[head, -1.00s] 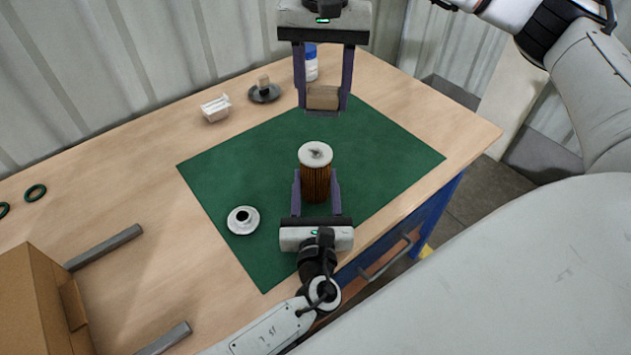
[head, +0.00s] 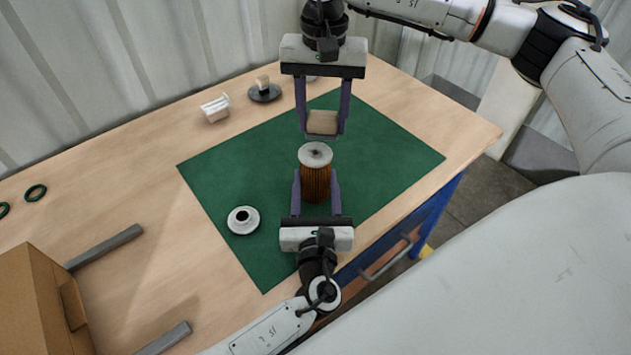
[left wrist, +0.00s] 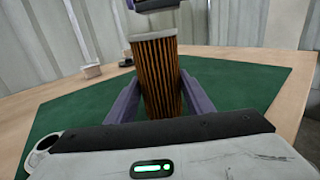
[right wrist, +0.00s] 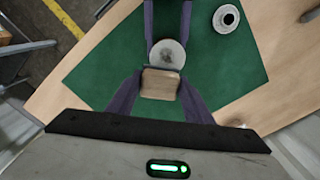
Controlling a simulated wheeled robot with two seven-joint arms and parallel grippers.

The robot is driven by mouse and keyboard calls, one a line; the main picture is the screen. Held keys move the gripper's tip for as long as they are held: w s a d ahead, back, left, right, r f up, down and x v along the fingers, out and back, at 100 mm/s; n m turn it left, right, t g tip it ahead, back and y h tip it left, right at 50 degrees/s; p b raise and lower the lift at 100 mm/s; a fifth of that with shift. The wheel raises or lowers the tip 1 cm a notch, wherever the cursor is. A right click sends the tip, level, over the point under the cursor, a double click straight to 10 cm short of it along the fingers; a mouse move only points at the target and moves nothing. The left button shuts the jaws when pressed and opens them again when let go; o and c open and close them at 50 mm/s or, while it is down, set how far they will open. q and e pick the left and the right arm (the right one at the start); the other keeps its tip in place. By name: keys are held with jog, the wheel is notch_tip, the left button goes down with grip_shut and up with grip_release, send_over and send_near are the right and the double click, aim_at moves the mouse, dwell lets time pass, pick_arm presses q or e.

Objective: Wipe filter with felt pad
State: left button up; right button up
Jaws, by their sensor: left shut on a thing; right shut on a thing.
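The filter (head: 316,182) is a brown pleated cylinder with a pale top cap bearing a dark smudge (head: 315,153). It stands upright over the green mat. My left gripper (head: 316,190) is shut on it from the near side; the left wrist view shows the pleats (left wrist: 158,80) between the fingers. My right gripper (head: 322,130) is shut on the tan felt pad (head: 322,122), just beyond and above the filter. In the right wrist view the pad (right wrist: 160,84) shows close beside the cap (right wrist: 167,55). I cannot tell whether they touch.
A white ring-shaped cap (head: 243,220) lies on the green mat (head: 240,170). A white tub (head: 215,108) and a dark dish with a small block (head: 264,92) stand behind. Green rings (head: 35,193), grey bars (head: 104,247) and a cardboard box (head: 35,305) are at left. The mat's right side is clear.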

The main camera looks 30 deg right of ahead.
aim_at(311, 161)
jog(key=shift+f, duration=1.3)
dwell(0.4)
jog(key=shift+s+a+r, duration=0.1)
jog(key=shift+s+a, duration=0.35)
jog(key=shift+a, duration=0.4)
jog(key=shift+s+a, duration=0.5)
jog(key=shift+a, duration=0.3)
jog(key=shift+s+a+r, duration=0.1)
jog(key=shift+s+a, duration=0.35)
jog(key=shift+a, duration=0.4)
jog(key=shift+f, duration=0.1)
jog(key=shift+f, duration=0.1)
